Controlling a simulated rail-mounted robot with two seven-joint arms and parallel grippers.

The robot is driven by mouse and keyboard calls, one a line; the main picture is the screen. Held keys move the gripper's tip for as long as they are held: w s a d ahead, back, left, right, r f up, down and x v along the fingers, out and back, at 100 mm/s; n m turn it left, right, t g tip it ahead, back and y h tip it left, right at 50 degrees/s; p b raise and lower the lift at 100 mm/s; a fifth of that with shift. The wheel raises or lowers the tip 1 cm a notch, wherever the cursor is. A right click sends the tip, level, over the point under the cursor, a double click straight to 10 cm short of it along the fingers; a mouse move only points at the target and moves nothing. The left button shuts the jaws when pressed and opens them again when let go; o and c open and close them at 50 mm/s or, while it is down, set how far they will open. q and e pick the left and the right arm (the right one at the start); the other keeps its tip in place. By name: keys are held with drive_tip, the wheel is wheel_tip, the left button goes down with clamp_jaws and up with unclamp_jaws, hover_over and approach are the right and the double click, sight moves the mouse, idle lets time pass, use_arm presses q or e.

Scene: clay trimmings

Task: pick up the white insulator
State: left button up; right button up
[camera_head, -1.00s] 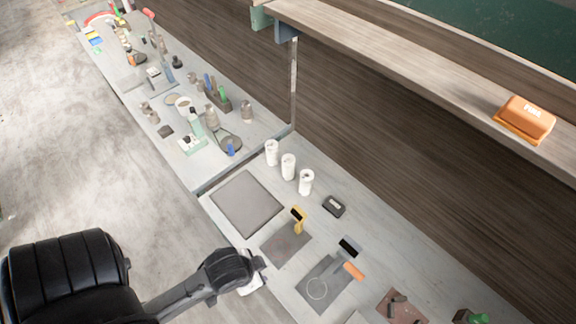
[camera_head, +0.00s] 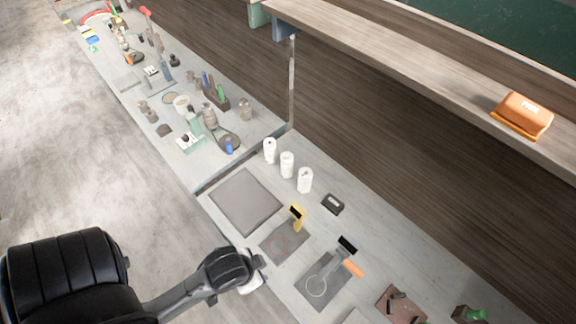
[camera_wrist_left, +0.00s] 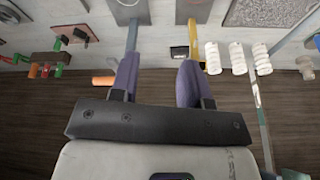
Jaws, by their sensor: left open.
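Three white ribbed insulators stand upright in a row on the grey bench in the head view: a far one (camera_head: 270,151), a middle one (camera_head: 287,165) and a near one (camera_head: 305,180). They also show at the right of the left wrist view: one (camera_wrist_left: 212,58), a second (camera_wrist_left: 237,58) and a third (camera_wrist_left: 262,58). I cannot tell which one is meant. My left gripper (camera_wrist_left: 157,65) is open and empty, with the insulators to the right of its fingers and apart from them. In the head view its fingers cannot be made out. My right gripper is not in view.
Near the insulators are a grey square slab (camera_head: 245,200), a small black box (camera_head: 332,204), a yellow-handled tool (camera_head: 298,217) and an orange-handled tool (camera_head: 352,268). A wooden shelf (camera_head: 400,60) overhangs the back, bearing an orange block (camera_head: 523,115). The far bench is cluttered.

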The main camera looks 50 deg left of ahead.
use_arm(q)
drive_tip(key=shift+a, duration=0.15)
drive_tip(key=o, duration=0.9)
